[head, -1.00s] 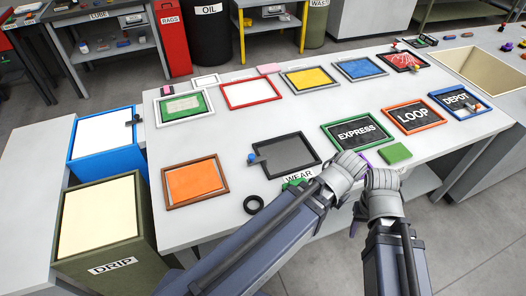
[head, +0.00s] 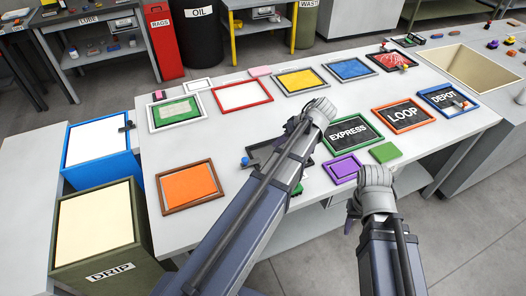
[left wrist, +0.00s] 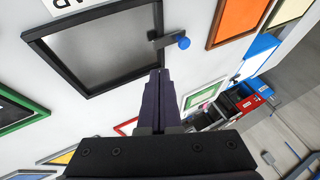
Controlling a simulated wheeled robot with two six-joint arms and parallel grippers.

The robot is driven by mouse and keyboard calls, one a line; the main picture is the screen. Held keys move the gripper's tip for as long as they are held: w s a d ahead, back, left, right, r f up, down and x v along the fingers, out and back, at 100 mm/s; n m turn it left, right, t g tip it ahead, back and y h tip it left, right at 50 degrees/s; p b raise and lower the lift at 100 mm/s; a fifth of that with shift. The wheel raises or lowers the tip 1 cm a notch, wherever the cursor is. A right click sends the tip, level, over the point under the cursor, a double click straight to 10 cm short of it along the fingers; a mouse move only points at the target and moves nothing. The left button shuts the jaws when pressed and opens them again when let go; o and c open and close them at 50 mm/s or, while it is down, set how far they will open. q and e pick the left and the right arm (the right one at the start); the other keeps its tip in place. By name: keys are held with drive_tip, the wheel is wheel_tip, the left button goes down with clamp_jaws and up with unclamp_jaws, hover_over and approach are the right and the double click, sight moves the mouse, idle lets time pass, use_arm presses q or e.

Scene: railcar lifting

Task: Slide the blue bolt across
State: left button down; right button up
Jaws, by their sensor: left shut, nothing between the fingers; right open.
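The blue bolt shows in the head view as a small blue knob (head: 245,161) at the left edge of a black-framed grey panel (head: 262,152), mostly hidden behind my left arm. In the left wrist view the blue knob (left wrist: 183,42) sits on a dark bar at one side of the black frame (left wrist: 97,92). My left gripper (head: 318,106) is shut and empty, beyond the panel and apart from the knob. Its closed fingers (left wrist: 158,76) point toward the panel's edge near the bolt. My right gripper (head: 374,174) is open and empty at the table's front edge; its fingertips are not clear.
An orange panel (head: 188,185) lies left of the black frame. Colored panels line the back. Bare table (head: 235,125) lies between the rows.

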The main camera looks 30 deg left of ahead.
use_arm(q)
drive_tip(key=b, duration=0.8)
approach(251, 160)
drive_tip(key=f, duration=0.1)
drive_tip(key=w+f, duration=0.1)
drive_tip(key=f, duration=0.1)
drive_tip(key=shift+w, duration=0.15)
drive_tip(key=shift+s+a+f, duration=0.1)
drive_tip(key=shift+s+a, duration=0.7)
drive_tip(key=shift+a, duration=0.15)
drive_tip(key=shift+s+a, duration=0.5)
drive_tip(key=shift+a, duration=0.15)
drive_tip(key=s+a, duration=0.2)
drive_tip(key=s, duration=0.1)
drive_tip(key=shift+s+a, duration=0.1)
drive_tip(key=shift+a, duration=0.2)
